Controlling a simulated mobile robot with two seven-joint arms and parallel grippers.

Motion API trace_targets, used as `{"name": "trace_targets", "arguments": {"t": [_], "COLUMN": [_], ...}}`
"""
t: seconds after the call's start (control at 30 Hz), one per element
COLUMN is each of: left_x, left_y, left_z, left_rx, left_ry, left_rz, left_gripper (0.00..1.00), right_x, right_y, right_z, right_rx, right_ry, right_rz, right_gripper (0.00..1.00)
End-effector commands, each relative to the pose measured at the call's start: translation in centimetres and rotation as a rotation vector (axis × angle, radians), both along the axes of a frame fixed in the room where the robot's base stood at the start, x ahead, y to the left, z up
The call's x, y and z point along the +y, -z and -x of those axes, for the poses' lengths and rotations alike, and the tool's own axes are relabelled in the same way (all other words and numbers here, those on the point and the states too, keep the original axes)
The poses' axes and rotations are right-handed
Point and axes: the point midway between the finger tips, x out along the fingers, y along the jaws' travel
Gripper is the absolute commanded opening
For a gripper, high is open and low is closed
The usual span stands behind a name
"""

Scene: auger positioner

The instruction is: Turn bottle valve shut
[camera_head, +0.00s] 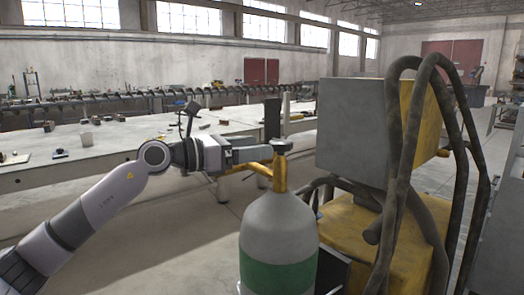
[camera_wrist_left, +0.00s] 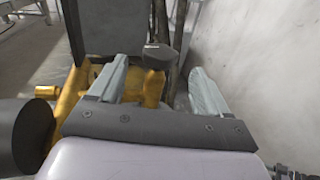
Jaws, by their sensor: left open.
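A gas bottle (camera_head: 278,235) with a grey top and a green band stands upright at the lower middle of the head view. On top is a brass valve (camera_head: 280,175) with a dark round knob (camera_head: 283,146). My left gripper (camera_head: 262,152) reaches in from the left at knob height. In the left wrist view the gripper (camera_wrist_left: 158,68) is open. The dark knob (camera_wrist_left: 158,56) and the brass valve stem (camera_wrist_left: 153,88) show between its two pale fingers. I cannot tell whether a finger touches the knob. My right gripper is out of view.
A grey box (camera_head: 352,130) on a yellow machine (camera_head: 395,235) with thick dark hoses (camera_head: 400,150) stands close right of the bottle. A long grey workbench (camera_head: 90,150) with small items lies behind my left arm. Open floor shows left of the bottle.

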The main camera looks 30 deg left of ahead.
Motion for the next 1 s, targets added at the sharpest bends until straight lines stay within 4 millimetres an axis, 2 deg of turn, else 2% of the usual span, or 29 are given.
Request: {"name": "trace_targets", "arguments": {"t": [0.17, 0.4, 0.6, 1.0], "left_x": [-0.7, -2.6, -3.8, -4.2], "left_y": [-0.5, -0.6, -0.4, -0.2], "left_z": [-0.8, -3.4, -5.3, -6.0], "left_rx": [-0.009, -0.009, -0.006, -0.006], "left_ry": [-0.003, -0.002, -0.004, -0.004], "left_rz": [0.006, 0.007, 0.005, 0.003], "left_gripper": [0.77, 0.77, 0.77, 0.77], "right_x": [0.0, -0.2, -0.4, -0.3], "right_y": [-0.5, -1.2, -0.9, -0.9], "right_z": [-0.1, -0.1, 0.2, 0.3], "right_rx": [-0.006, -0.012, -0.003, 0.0], "right_ry": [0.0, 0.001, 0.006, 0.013], "right_rz": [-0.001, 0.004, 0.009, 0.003], "right_gripper": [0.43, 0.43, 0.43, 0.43]}}
